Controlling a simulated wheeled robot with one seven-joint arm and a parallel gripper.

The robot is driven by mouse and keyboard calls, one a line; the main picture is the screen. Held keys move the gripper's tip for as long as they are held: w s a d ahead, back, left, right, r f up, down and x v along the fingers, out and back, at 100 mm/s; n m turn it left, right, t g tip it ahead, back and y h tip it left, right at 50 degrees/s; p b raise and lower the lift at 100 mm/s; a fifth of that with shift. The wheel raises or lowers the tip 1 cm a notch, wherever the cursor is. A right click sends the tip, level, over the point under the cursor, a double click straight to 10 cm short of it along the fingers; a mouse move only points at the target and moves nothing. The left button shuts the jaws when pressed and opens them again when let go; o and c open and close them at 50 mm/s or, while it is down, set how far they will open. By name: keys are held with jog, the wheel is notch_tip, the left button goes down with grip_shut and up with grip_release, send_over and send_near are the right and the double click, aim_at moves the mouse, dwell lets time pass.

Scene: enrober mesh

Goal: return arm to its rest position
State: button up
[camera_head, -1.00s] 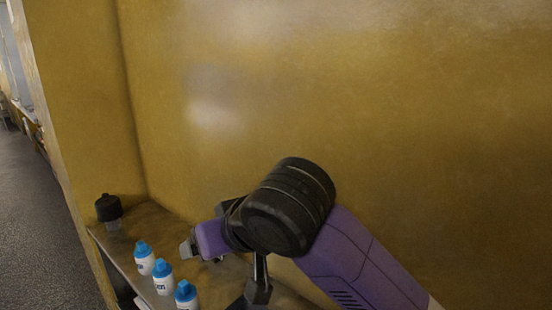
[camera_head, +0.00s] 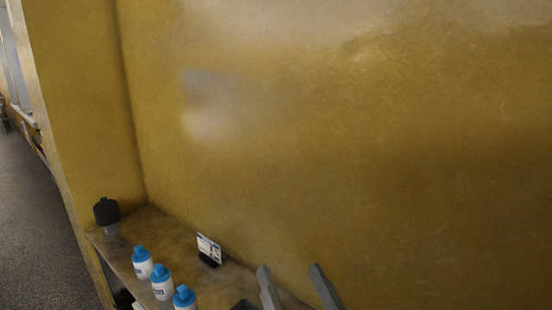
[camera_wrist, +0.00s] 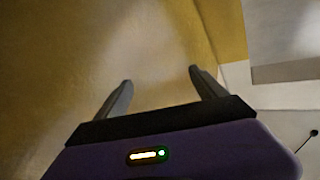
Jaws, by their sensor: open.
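My gripper (camera_head: 297,287) shows at the bottom edge of the head view as two grey fingers pointing up, spread apart with nothing between them. In the wrist view the two fingers of my gripper (camera_wrist: 160,88) are also apart and empty, with a yellow wall behind them. The rest of my arm is mostly below the head view.
A shelf (camera_head: 181,235) runs along the yellow wall (camera_head: 330,150). On it stand three white bottles with blue caps, one of them a bottle (camera_head: 162,288) in the middle, a dark-lidded jar (camera_head: 107,213) and a small card on a stand (camera_head: 209,248). Open floor (camera_head: 45,230) lies left.

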jog(key=s+d+f+g+h, duration=0.1)
jog(key=s+d+f, duration=0.4)
jog(key=s, duration=0.6)
jog(key=s+d+f+g+h, duration=0.2)
jog(key=s+d+f, duration=0.4)
jog(key=s, duration=0.5)
jog(key=s+d+f+g+h, duration=0.2)
jog(key=s+d+f+h, duration=0.2)
jog(key=s, duration=0.8)
notch_tip(320, 180, down, 4)
jog(key=shift+d+r, duration=0.1)
jog(key=shift+d, duration=0.9)
